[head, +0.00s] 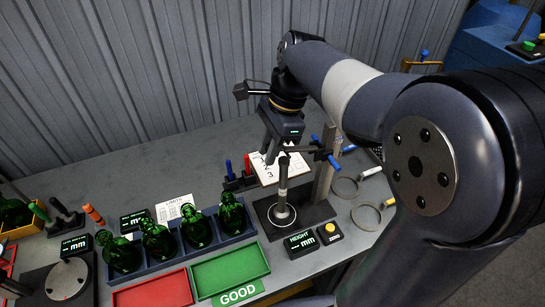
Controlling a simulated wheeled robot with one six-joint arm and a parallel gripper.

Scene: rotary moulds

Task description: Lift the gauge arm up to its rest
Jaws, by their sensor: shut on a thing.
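The height gauge stands on a dark base at the middle right of the bench, with an upright grey column (325,176). Its dark gauge arm (304,149) reaches left from the column, high up, above a slim upright spindle (283,177). A pale ring (282,214) lies around the spindle's foot on the base. My gripper (271,153) points down from above at the left end of the gauge arm and is shut on it. The exact contact is small and partly hidden by the fingers. I cannot make out the rest.
Several green bottles (195,227) stand in a blue rack at the left. Red (152,291) and green (230,269) trays lie in front. A height display (301,243) and a yellow-button box (330,233) sit before the gauge. Loose rings (366,217) lie right of it.

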